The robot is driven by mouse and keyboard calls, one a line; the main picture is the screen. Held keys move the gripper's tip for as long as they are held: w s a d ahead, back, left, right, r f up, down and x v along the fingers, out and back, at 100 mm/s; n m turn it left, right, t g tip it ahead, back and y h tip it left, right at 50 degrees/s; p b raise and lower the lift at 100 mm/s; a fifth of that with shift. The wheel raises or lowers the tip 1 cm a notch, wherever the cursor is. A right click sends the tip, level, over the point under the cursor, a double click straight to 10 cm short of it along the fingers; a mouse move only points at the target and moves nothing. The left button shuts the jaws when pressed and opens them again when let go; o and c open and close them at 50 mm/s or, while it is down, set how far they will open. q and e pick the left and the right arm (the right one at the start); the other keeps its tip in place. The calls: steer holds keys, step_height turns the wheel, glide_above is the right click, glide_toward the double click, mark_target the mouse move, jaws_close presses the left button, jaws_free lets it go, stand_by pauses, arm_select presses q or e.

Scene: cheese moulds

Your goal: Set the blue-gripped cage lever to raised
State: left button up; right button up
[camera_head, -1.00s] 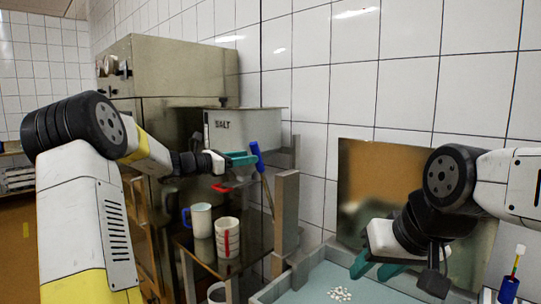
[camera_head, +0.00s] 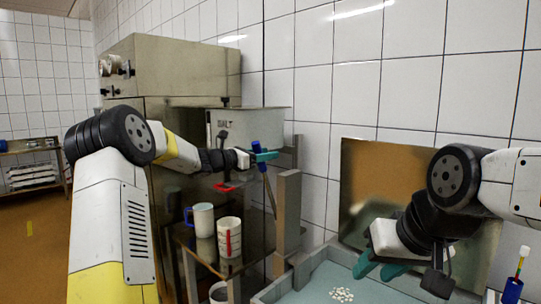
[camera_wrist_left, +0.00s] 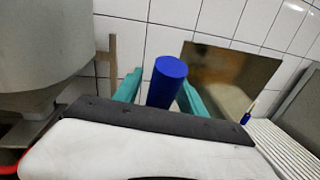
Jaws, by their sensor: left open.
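The blue-gripped lever (camera_head: 262,165) stands tilted in front of the wall, its blue grip at the upper end and its thin rod running down to the right toward a grey post. My left gripper (camera_head: 266,156) is open at the blue grip. In the left wrist view the blue grip (camera_wrist_left: 167,82) stands between the two teal fingers of the left gripper (camera_wrist_left: 160,90), with gaps showing beside it. My right gripper (camera_head: 379,268) is open and empty above the blue-grey basin. The lever's lower end is partly hidden by the post.
A grey hopper (camera_head: 262,122) hangs behind the left gripper, with a red handle (camera_head: 225,187) below. A white mug (camera_head: 203,220) and a red-marked cup (camera_head: 229,238) stand on a shelf. The grey post (camera_head: 288,210) rises beside the basin (camera_head: 312,270). A brown panel (camera_head: 385,165) leans on the wall.

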arm_select(q)
jaws_close()
stand_by(1.3)
